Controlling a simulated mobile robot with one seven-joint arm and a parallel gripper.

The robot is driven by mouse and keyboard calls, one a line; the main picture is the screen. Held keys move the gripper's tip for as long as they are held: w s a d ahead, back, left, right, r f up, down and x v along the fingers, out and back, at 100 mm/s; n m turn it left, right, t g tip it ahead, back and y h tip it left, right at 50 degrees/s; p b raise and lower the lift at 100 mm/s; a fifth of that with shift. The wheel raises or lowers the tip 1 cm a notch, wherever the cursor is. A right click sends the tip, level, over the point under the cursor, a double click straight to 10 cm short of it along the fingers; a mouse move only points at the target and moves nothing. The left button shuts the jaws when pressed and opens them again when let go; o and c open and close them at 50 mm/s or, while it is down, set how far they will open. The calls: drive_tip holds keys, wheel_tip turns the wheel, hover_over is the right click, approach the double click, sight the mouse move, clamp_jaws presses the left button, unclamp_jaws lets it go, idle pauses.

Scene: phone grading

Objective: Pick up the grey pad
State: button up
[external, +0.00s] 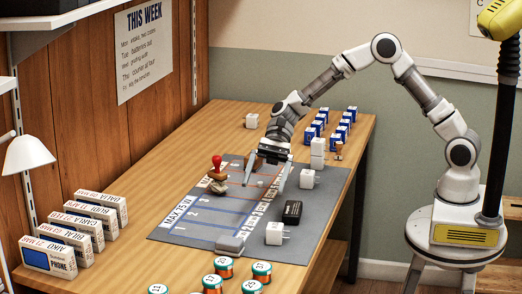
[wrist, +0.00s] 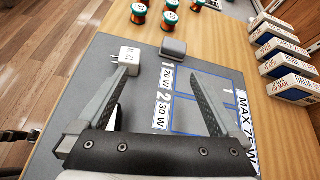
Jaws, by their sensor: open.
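The grey pad (external: 229,244) is a small rounded block lying on the near edge of the dark grey mat (external: 190,236). In the wrist view the pad (wrist: 173,48) lies beyond the fingertips, roughly ahead of the gap between them. My gripper (external: 265,182) is open and empty above the farther part of the mat, well apart from the pad. In the wrist view its two fingers (wrist: 157,70) are spread wide. Nothing hides the pad in either view.
A white charger (external: 275,233) stands right of the pad, and a black block (external: 292,212) lies behind it. Wire spools (external: 224,267) stand in front. A red-handled stamp (external: 217,170) is at the mat's left. Phone boxes (external: 62,257) line the left side; blue boxes (external: 322,117) stand behind.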

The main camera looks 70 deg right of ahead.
drive_tip(key=w+f+m, duration=0.1)
drive_tip(key=w+a+f+m+y, duration=0.1)
drive_tip(key=shift+w+a+f, duration=0.2)
drive_tip(key=shift+w+f, duration=0.1)
drive_tip(key=shift+w, duration=0.05)
drive_tip(key=shift+a+f+y, duration=0.15)
drive_tip(key=shift+a+y, duration=0.1)
drive_tip(key=shift+y, duration=0.05)
drive_tip(key=b, duration=0.4)
approach(229, 239)
drive_tip(key=x, duration=0.5)
drive_tip(key=shift+s+f, duration=0.25)
drive_tip(key=shift+s, duration=0.1)
drive_tip(key=b+x, duration=0.1)
drive_tip(key=x, duration=0.3)
drive_tip(key=shift+w+a+f, duration=0.2)
drive_tip(key=shift+a+f, duration=0.05)
drive_tip(key=shift+f, duration=0.1)
drive_tip(key=shift+a, duration=0.3)
drive_tip(key=shift+c, duration=0.2)
drive_tip(key=c, duration=1.2)
